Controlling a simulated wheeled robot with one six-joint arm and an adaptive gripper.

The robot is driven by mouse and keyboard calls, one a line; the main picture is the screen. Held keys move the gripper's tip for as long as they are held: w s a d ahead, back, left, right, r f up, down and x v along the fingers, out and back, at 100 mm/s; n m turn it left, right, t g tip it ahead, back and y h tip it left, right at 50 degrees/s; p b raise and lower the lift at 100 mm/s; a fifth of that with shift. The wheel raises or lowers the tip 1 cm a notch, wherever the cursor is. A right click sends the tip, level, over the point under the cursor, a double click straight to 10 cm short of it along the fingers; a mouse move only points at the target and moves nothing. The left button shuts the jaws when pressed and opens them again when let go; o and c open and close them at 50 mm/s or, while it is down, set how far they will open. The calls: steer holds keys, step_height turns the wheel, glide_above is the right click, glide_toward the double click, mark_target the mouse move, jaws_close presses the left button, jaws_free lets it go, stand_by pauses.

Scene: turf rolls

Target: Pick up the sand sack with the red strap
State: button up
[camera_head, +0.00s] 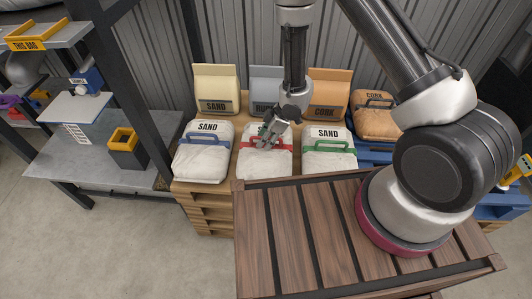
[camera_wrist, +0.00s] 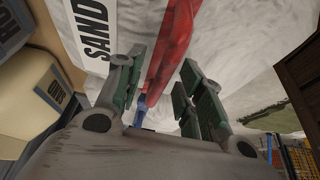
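The white sand sack (camera_head: 264,167) with the red strap (camera_head: 246,144) lies in the middle of the front row on a wooden pallet. My gripper (camera_head: 268,138) is over it and hides its label and part of the strap in the head view. In the wrist view, the red strap (camera_wrist: 172,45) runs between the two open fingers (camera_wrist: 163,72) of my gripper, with gaps beside it. The sack's white cloth (camera_wrist: 230,50) and its SAND label (camera_wrist: 92,25) show behind the fingers.
A white sand sack with a blue strap (camera_head: 203,163) lies to the left, and one with a green strap (camera_head: 328,160) to the right. Upright bags (camera_head: 216,90) stand behind. A brown cork sack (camera_head: 374,118) lies farther right. A shelf with a dark post (camera_head: 132,80) stands left.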

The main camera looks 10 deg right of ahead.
steer(key=shift+f, duration=0.25)
stand_by(0.4)
jaws_close()
steer(key=shift+w+r, duration=0.1)
